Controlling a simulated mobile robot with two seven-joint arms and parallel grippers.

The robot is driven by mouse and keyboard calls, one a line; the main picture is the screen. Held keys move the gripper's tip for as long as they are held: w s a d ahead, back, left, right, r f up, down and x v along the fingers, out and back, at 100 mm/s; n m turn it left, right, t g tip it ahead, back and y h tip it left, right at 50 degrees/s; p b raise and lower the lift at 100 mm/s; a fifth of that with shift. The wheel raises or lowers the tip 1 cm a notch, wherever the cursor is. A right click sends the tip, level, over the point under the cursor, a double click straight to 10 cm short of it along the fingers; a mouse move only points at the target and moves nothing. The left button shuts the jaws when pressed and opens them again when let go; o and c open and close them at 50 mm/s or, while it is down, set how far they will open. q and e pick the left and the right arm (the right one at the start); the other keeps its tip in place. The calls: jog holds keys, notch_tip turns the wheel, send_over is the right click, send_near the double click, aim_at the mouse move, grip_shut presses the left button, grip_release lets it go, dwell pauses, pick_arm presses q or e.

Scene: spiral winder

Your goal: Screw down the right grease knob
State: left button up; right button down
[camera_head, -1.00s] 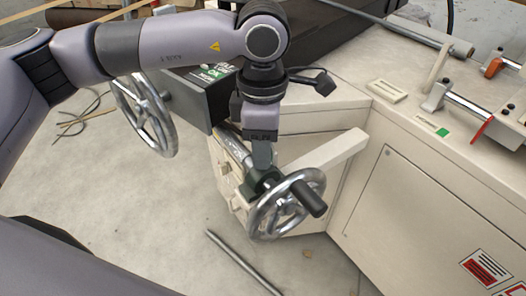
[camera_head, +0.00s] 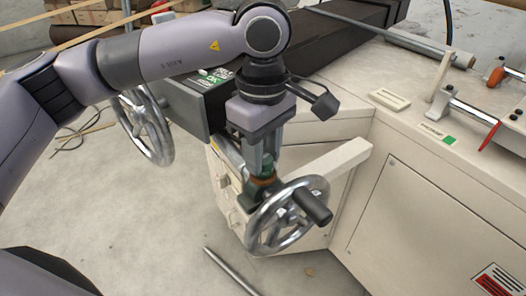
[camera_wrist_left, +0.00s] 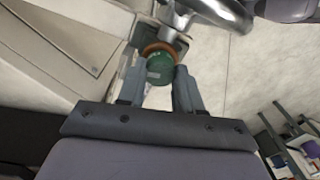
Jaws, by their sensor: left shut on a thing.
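The green grease knob (camera_head: 262,168) with an orange-brown ring stands just behind the right chrome handwheel (camera_head: 290,217) in the head view. In the left wrist view the round green top of the knob (camera_wrist_left: 160,68) lies between the two fingertips. My left gripper (camera_head: 263,157) points down from above and is shut on the knob, one finger on each side of it. The gripper's fingers also show in the left wrist view (camera_wrist_left: 160,84). My right gripper is not in view.
A second chrome handwheel (camera_head: 147,128) stands at the left, by a dark control box (camera_head: 185,104). A cream machine cabinet (camera_head: 425,190) fills the right side. Grey floor is open at the lower left.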

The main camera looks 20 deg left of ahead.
pick_arm(q)
jog(key=shift+a, duration=0.1)
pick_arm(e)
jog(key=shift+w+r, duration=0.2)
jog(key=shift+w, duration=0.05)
pick_arm(q)
jog(key=o, duration=1)
jog(key=shift+o, duration=0.2)
